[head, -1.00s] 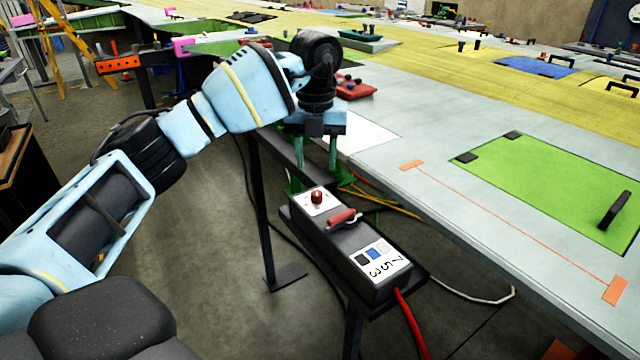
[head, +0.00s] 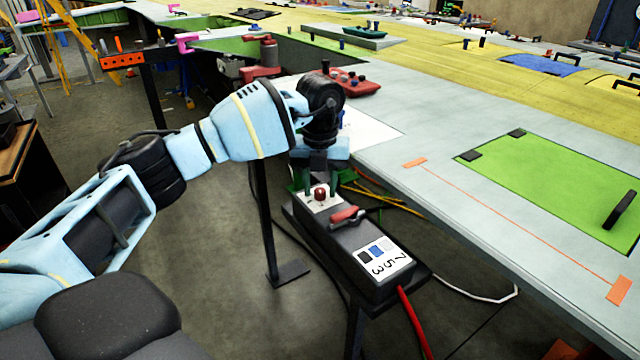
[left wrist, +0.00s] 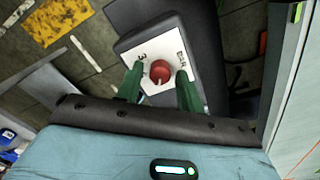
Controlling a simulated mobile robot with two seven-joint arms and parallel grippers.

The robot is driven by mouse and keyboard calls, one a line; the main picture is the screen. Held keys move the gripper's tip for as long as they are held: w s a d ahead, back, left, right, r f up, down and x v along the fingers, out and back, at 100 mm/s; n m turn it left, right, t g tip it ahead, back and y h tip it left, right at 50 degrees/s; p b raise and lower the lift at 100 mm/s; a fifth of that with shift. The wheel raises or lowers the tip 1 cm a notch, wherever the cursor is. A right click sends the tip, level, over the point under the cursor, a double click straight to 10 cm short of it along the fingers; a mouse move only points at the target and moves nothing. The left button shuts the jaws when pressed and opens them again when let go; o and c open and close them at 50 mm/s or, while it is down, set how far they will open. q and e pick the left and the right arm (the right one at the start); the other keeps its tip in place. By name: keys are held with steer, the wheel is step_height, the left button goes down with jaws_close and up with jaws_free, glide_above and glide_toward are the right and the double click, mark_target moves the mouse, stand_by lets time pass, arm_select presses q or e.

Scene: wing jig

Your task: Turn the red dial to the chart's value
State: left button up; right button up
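The red dial (head: 320,193) sits on a white plate at the far end of a dark box (head: 340,248). In the left wrist view the dial (left wrist: 160,72) shows round, with a small pale mark on its lower edge and black markings on the plate (left wrist: 153,47), one like a 3. My left gripper (left wrist: 160,90) is open, pointing down, its green fingers on either side of the dial. I cannot tell whether they touch it. The chart (head: 383,257) on the near end has dark, blue and pale swatches with 7, 5 and 3. My right gripper is out of view.
A red handle (head: 347,215) stands on the box between dial and chart. A red cable (head: 412,320) leaves the near end. The large workbench (head: 440,190) runs close along the right, with a green panel (head: 560,185). Open floor lies to the left.

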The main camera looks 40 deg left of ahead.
arm_select(q)
steer(key=c, duration=0.7)
jaws_close()
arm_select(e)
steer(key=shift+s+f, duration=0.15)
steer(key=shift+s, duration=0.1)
arm_select(q)
steer(key=shift+r+m+p, duration=0.15)
steer(key=shift+m+p, duration=0.3)
steer(key=shift+m, duration=0.65)
steer(key=m, duration=0.2)
steer(key=shift+m+p, duration=0.3)
steer(key=m, duration=0.4)
steer(key=shift+m+p, duration=0.3)
steer(key=shift+m, duration=1.1)
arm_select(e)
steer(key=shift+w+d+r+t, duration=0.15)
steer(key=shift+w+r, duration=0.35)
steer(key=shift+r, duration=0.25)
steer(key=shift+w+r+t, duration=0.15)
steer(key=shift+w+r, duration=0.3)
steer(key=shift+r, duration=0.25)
